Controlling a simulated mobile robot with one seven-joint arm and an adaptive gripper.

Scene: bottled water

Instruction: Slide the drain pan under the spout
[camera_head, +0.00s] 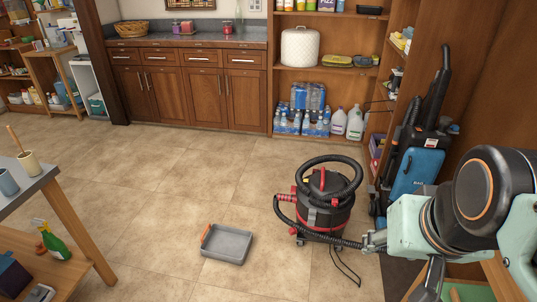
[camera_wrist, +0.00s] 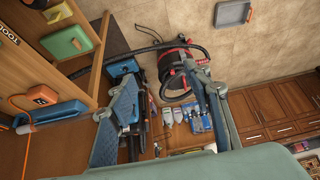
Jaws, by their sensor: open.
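The drain pan (camera_head: 228,246) is a shallow grey tray with an orange grip at its left end. It lies flat on the tile floor, left of a black and red canister vacuum (camera_head: 322,205) and apart from it. The pan also shows at the top of the wrist view (camera_wrist: 234,13), and the vacuum (camera_wrist: 174,78) shows near its middle. I cannot make out a spout on the vacuum. My gripper (camera_wrist: 165,75) is open and empty, its two fingers spread wide. It is well away from the pan, with my arm at the right of the head view.
A blue upright cleaner (camera_head: 415,170) stands against the right shelving. A wooden worktable (camera_head: 70,215) stands at left. Bottled water (camera_head: 303,122) sits on the back shelf. Floor around the pan is clear.

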